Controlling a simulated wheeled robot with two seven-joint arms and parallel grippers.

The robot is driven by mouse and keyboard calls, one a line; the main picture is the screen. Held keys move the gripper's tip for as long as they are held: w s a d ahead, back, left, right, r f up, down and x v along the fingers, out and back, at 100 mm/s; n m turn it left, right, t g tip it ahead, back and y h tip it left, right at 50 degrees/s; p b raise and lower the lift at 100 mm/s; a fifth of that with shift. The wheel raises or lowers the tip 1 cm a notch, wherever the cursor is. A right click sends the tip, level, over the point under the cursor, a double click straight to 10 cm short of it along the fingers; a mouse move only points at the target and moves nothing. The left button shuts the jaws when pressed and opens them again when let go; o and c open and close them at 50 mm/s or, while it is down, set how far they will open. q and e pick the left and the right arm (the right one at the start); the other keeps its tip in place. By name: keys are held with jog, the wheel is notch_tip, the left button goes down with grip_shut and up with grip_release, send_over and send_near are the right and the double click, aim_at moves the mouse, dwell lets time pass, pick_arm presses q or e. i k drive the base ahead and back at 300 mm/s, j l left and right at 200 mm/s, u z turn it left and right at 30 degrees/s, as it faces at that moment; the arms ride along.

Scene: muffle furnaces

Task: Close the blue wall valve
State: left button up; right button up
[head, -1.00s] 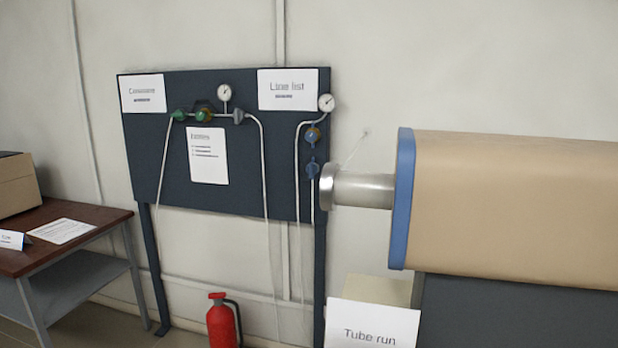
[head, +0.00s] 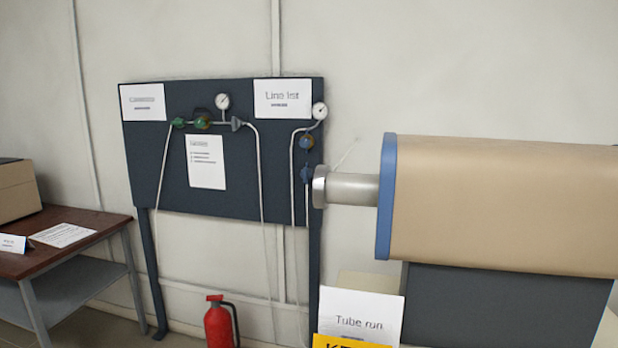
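The blue wall valve (head: 306,174) is on the right edge of the dark wall panel (head: 250,205), low on the right-hand gas line. Its right side lies close to or behind the metal tube end of the furnace, and whether its handle is open or shut is too small to tell. Above it on the same line is a round regulator (head: 307,142) with blue and brassy parts, and a white gauge (head: 319,111) at the top. Neither of my grippers shows in the head view.
A tube furnace (head: 500,205) with a metal tube end (head: 345,189) juts in from the right, beside the panel. A red fire extinguisher (head: 219,325) stands below the panel. A brown table (head: 60,235) is at the left. A "Tube run" sign (head: 360,315) stands at the front.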

aim_at(306, 174)
jog(key=j+z, duration=0.1)
jog(key=z, duration=1.05)
jog(key=i+j, duration=0.15)
jog(key=j, duration=0.55)
jog(key=i+j, duration=0.1)
jog(key=j, duration=0.55)
jog(key=i+j, duration=0.15)
jog(key=j, duration=0.55)
jog(key=i+j, duration=0.15)
jog(key=j, duration=0.55)
jog(key=i+j, duration=0.1)
jog(key=j, duration=0.6)
jog(key=i+j, duration=0.15)
jog(key=j, duration=0.5)
jog(key=i+j, duration=0.15)
jog(key=j, duration=0.55)
jog(key=i+j, duration=0.15)
jog(key=j, duration=0.55)
